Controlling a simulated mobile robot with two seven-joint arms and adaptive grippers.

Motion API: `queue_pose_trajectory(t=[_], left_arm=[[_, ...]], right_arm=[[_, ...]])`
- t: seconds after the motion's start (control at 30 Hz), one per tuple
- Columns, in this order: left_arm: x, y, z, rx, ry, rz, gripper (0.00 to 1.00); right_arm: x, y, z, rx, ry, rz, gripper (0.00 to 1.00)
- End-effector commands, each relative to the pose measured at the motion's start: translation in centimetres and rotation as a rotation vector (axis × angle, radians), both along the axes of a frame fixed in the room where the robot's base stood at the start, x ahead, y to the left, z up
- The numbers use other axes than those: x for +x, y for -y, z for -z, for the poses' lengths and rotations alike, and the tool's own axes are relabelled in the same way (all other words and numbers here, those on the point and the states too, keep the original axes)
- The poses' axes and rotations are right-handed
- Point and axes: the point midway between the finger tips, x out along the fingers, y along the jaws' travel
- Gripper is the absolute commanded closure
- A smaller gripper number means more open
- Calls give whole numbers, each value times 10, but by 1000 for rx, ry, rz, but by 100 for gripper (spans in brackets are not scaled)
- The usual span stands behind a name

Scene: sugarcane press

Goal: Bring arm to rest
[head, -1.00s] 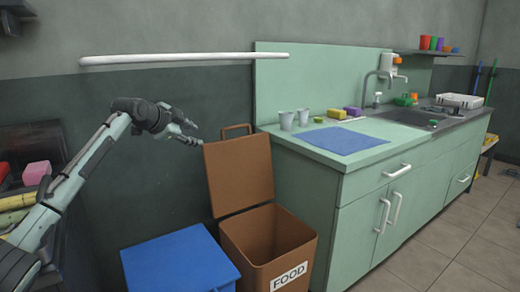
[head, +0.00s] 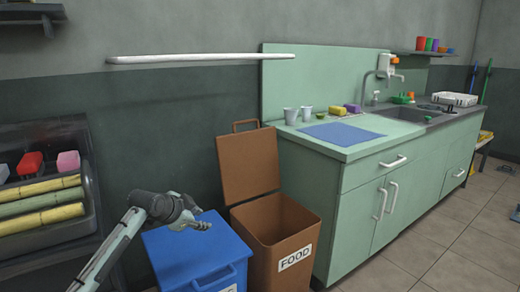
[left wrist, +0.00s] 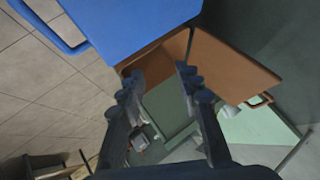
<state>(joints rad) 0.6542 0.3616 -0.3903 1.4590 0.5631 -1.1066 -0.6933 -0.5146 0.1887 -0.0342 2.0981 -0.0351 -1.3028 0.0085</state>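My left arm (head: 120,245) comes in low from the left edge of the head view. Its gripper (head: 208,224) is in front of the blue bin's upper part in the picture, apart from the brown bin. In the left wrist view the two fingers (left wrist: 158,82) are spread with a gap between them and nothing held. My right arm and gripper show in neither view.
A blue bin (head: 190,258) and an open brown FOOD bin (head: 278,225) stand near the left arm. A rack with sugarcane stalks (head: 40,205) is on the left. A green counter (head: 350,200) with a sink is on the right.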

Motion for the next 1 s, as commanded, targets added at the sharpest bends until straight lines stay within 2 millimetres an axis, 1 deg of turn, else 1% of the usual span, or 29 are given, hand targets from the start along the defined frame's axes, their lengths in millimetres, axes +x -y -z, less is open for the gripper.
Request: queue_pose_trajectory(t=[0.03,0.07,0.1,0.17,0.2,0.27,0.3,0.37,0.4,0.47,0.5,0.57,0.6,0.7,0.73,0.8,0.83,0.9,1.0], left_arm=[[-26,2,39,-24,-55,-35,66],[-40,2,57,-36,-83,-60,66],[-60,1,80,-53,-121,-97,66],[-91,-3,113,-76,-173,-157,66],[-112,-6,132,-89,-206,-198,66],[-145,-11,160,-103,-256,-261,66],[-168,-16,177,-112,-289,-307,66],[-206,-24,201,-124,-339,-381,66],[-233,-31,216,-129,-371,-435,66],[-272,-42,234,-132,-415,-516,66],[-298,-49,244,-131,-442,-569,66],[-334,-61,255,-126,-476,-644,66],[-356,-68,261,-122,-496,-690,66],[-399,-83,268,-108,-528,-783,66],[-409,-87,270,-103,-535,-803,66],[-425,-93,271,-96,-546,-839,66],[-430,-94,272,-94,-549,-849,66],[-436,-97,272,-90,-553,-866,66],[-437,-98,272,-89,-553,-869,66]], right_arm=[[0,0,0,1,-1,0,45],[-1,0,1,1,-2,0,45],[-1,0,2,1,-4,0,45],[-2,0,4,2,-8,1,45],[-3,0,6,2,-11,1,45],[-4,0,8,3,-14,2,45],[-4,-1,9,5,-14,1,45],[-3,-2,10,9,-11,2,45],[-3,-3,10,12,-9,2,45],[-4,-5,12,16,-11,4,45],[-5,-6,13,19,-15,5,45],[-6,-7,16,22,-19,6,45],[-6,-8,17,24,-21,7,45],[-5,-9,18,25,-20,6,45],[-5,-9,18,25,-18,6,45],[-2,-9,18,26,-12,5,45],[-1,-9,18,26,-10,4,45],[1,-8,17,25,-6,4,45],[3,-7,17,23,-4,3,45]])
